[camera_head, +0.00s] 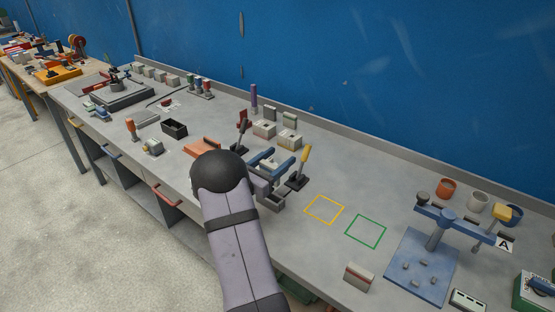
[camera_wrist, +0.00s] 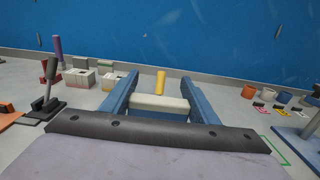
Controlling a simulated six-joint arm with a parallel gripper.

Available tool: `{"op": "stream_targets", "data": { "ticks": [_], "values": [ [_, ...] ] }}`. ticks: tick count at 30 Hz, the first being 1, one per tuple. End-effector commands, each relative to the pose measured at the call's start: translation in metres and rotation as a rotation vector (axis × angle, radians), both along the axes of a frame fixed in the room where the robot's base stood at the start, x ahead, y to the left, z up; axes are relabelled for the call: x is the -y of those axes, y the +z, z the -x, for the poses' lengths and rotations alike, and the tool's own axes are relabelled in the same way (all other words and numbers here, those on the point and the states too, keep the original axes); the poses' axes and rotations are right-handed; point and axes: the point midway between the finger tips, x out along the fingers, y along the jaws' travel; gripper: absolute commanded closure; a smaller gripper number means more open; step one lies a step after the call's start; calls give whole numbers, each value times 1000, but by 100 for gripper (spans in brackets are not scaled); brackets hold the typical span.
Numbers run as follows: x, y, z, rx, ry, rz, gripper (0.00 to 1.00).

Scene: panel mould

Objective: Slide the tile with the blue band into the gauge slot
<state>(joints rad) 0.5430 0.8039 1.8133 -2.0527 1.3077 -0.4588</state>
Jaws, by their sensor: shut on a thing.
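My gripper (camera_wrist: 160,100) has two blue fingers and is shut on a pale cream tile (camera_wrist: 159,104). The tile lies crosswise between the fingers. I cannot tell whether either has the gauge slot.
A yellow-handled lever (camera_head: 304,156) and a dark lever (camera_head: 241,133) stand close to my gripper. A yellow square (camera_head: 324,209) and a green square (camera_head: 365,231) mark clear bench. A blue fixture (camera_head: 423,266) stands at right, with several cups behind.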

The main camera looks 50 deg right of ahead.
Motion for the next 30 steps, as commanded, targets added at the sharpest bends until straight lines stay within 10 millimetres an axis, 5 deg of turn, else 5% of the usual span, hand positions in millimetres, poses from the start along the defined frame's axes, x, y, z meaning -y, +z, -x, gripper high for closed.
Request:
{"op": "stream_targets", "data": {
  "ticks": [15, 30],
  "values": [
    [0, -43, 0, 0, 0, 1, 70],
    [0, -50, 0, 0, 0, 1, 70]
  ]
}}
